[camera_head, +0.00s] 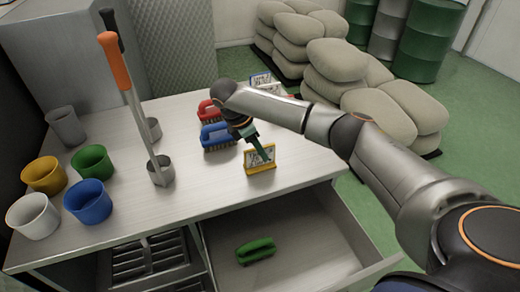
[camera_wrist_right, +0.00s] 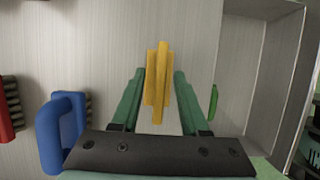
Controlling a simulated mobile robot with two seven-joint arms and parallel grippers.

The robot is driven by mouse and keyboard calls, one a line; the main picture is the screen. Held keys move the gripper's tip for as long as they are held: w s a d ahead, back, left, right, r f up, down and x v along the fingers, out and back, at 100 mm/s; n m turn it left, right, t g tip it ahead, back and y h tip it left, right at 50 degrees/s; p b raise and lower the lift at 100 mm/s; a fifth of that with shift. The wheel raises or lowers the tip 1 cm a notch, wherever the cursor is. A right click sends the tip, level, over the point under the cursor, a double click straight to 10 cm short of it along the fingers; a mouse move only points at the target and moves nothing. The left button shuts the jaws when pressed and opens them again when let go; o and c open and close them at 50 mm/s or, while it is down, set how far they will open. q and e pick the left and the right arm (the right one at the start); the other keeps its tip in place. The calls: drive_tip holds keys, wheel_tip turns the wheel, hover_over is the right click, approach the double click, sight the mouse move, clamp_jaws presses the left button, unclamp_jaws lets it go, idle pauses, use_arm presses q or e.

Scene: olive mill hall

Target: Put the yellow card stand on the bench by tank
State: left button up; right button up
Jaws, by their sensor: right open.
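The yellow card stand (camera_head: 261,170) stands upright on the metal bench (camera_head: 215,180), near its front right edge, with a white printed card in it. My right gripper (camera_head: 262,154) is right at the stand, coming from above and behind. In the right wrist view the stand (camera_wrist_right: 158,85) lies between the two green fingers of the gripper (camera_wrist_right: 159,95). There is a gap on each side, so the gripper is open around it and not clamped. My left gripper is not in view.
Blue (camera_head: 217,136) and red (camera_head: 207,111) brushes lie left of the stand. An open drawer (camera_head: 330,225) below holds a green brush (camera_head: 256,250). Several cups, including a blue one (camera_head: 88,201), and an orange-handled tool (camera_head: 115,62) stand at left. Sacks (camera_head: 395,105) are behind.

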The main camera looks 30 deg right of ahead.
drive_tip(key=v, duration=1.1)
drive_tip(key=shift+a+r, duration=0.2)
drive_tip(key=shift+r, duration=0.15)
drive_tip(key=shift+f, duration=0.1)
